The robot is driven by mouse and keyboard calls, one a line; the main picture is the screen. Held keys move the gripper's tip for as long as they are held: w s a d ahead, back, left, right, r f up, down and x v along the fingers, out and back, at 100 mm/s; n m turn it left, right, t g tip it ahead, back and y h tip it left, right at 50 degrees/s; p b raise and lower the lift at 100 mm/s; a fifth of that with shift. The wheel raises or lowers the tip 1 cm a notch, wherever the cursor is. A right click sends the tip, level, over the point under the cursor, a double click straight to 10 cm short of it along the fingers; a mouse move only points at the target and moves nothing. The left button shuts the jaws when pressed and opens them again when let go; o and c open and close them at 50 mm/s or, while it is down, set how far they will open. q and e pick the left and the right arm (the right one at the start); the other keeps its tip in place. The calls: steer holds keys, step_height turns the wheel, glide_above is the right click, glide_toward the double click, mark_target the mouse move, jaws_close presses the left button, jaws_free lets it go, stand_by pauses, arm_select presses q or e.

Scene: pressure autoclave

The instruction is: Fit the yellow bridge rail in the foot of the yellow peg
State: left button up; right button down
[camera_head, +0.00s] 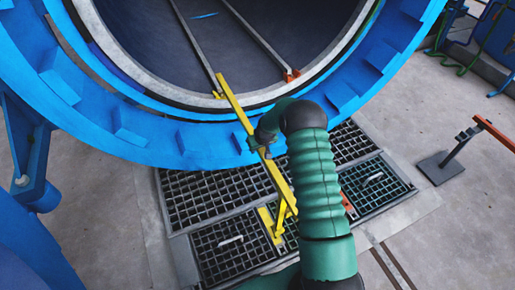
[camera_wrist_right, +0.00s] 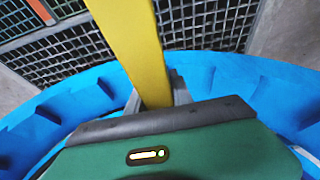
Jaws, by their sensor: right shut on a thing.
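The yellow bridge rail (camera_head: 237,104) is a long flat bar, slanting from the autoclave mouth down to the right over the floor grating. My right gripper (camera_head: 262,146) is shut on it near its middle; in the right wrist view the rail (camera_wrist_right: 132,45) runs up out of the jaws (camera_wrist_right: 155,98). The rail's far end is by the lip, close to the end of an inner track; I cannot tell whether it touches. Its near end is by the yellow peg (camera_head: 280,222), a low yellow piece on the grating; I cannot tell whether they are joined. My left gripper is not in view.
The blue autoclave ring (camera_head: 150,125) curves across the top, with two inner tracks (camera_head: 262,38) inside. Dark floor gratings (camera_head: 215,190) lie below. An orange-red rail on a stand (camera_head: 440,165) is at the right. Bare concrete lies left and right.

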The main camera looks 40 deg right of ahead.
steer(key=shift+d+r, duration=0.1)
steer(key=shift+d, duration=0.05)
step_height(320, 180, down, 6)
steer(key=b, duration=0.3)
steer(key=shift+r, duration=0.2)
stand_by(2.1)
steer(key=shift+f+b, duration=0.6)
steer(key=shift+f, duration=0.55)
stand_by(0.4)
steer(key=shift+r, duration=0.15)
stand_by(0.3)
steer(key=shift+r+p, duration=1.15)
steer(key=shift+r, duration=0.15)
steer(key=shift+f, duration=0.1)
